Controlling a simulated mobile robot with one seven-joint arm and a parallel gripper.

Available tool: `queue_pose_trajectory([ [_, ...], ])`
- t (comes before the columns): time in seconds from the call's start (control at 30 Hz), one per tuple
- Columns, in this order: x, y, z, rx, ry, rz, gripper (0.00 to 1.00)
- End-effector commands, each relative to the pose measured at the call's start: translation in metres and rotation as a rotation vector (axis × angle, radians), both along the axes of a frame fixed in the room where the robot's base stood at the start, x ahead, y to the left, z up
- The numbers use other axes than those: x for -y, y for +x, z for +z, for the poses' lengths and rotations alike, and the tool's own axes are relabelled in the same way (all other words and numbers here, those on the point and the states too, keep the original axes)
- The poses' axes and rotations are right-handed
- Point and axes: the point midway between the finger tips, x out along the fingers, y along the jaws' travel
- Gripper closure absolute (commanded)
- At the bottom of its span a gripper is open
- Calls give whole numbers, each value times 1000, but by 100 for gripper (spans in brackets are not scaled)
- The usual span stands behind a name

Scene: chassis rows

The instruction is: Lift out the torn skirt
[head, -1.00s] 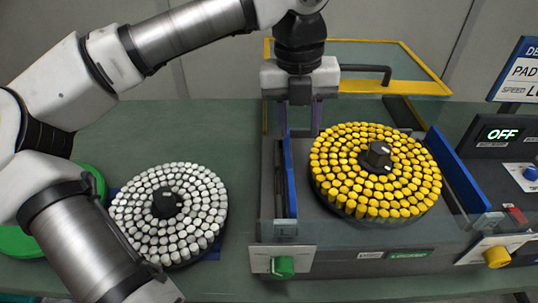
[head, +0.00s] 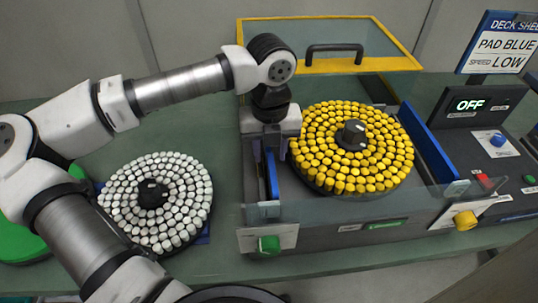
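A blue strip (head: 271,176), which may be the skirt, stands along the left side of the machine's deck. No tear shows on it. A second blue strip (head: 430,152) stands along the deck's right side. My gripper (head: 271,150) points down at the left strip's far part. Its fingers are mostly hidden, so I cannot tell whether they hold the strip. A yellow-tufted round pad (head: 340,168) with a black hub sits on the deck between the strips.
A white-tufted round pad (head: 172,222) lies on the green bench at left, near green discs (head: 20,235). A yellow-framed clear cover (head: 395,64) stands raised behind the deck. The display (head: 470,105) reads OFF. A sign (head: 502,42) reads PAD BLUE, SPEED LOW.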

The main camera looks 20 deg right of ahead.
Motion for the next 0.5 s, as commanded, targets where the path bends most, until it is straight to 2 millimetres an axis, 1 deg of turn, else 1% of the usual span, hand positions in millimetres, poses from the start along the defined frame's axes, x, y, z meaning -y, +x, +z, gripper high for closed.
queue_pose_trajectory([
  [0.13,0,0,-15,0,-1,1,64],
  [0.37,0,0,-18,1,-1,1,64],
  [0.4,0,0,-18,1,-1,1,65],
  [0.5,0,0,-18,1,-1,1,78],
])
